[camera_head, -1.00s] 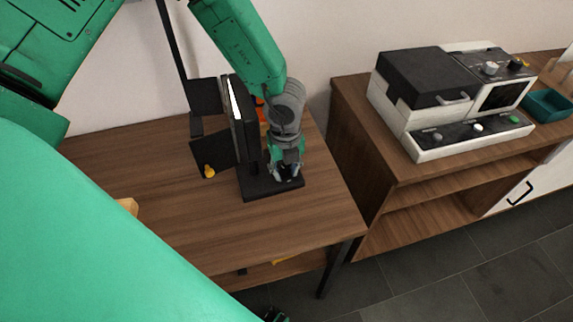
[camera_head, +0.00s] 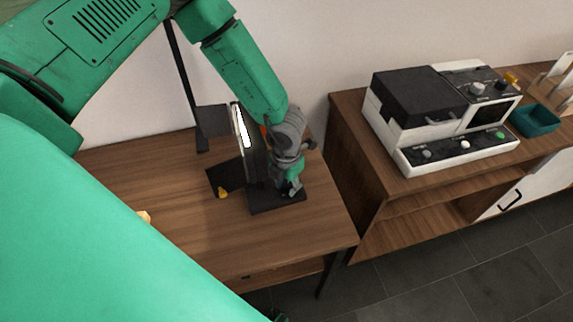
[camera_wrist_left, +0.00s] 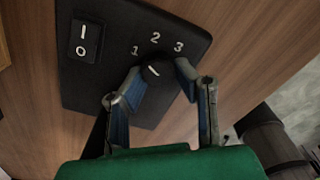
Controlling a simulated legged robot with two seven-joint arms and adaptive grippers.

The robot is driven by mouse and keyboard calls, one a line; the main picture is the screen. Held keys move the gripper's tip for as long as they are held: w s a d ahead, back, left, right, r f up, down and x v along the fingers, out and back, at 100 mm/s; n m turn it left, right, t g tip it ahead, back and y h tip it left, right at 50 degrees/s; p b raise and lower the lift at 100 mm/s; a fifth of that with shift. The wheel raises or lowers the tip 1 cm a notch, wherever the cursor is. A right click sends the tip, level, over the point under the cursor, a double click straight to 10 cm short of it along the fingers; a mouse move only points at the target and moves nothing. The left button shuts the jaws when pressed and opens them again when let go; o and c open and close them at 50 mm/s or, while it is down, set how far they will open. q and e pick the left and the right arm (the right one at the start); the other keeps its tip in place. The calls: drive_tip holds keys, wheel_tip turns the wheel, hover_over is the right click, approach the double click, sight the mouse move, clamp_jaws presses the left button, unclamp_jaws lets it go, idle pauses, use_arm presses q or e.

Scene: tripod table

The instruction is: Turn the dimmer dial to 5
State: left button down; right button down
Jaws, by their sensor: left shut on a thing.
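The dimmer dial (camera_wrist_left: 158,72) is a dark round knob with a white pointer line, on a black base plate (camera_wrist_left: 115,22). In the left wrist view my left gripper (camera_wrist_left: 160,82) has its two fingers on either side of the dial and is shut on it. Other numbers are hidden. In the head view the gripper (camera_head: 291,190) is down at the base (camera_head: 262,208) on the wooden table (camera_head: 180,225). My right gripper is not clearly seen.
A rocker switch (camera_wrist_left: 85,40) marked 1 and 0 is on the same base. A lit panel (camera_head: 243,128) stands beside my left arm. A white and black machine (camera_head: 425,110) and a teal tray (camera_head: 536,120) stand on the right cabinet.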

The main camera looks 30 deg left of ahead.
use_arm(q)
drive_tip(key=m+p, duration=0.1)
drive_tip(key=m, duration=0.2)
drive_tip(key=shift+r+m, duration=0.1)
drive_tip(key=shift+m, duration=0.2)
drive_tip(key=m+p, duration=0.1)
drive_tip(key=m, duration=0.2)
drive_tip(key=shift+m, duration=0.3)
drive_tip(key=m+p, duration=0.1)
drive_tip(key=m, duration=0.2)
drive_tip(key=shift+d+m, duration=0.1)
drive_tip(key=shift+m, duration=0.3)
drive_tip(key=m, duration=0.3)
drive_tip(key=shift+m+p, duration=0.3)
drive_tip(key=m, duration=0.3)
drive_tip(key=shift+m, duration=0.3)
drive_tip(key=m, duration=0.4)
drive_tip(key=shift+m, duration=0.3)
drive_tip(key=m, duration=0.3)
drive_tip(key=shift+p, duration=0.3)
drive_tip(key=shift+m, duration=2.4)
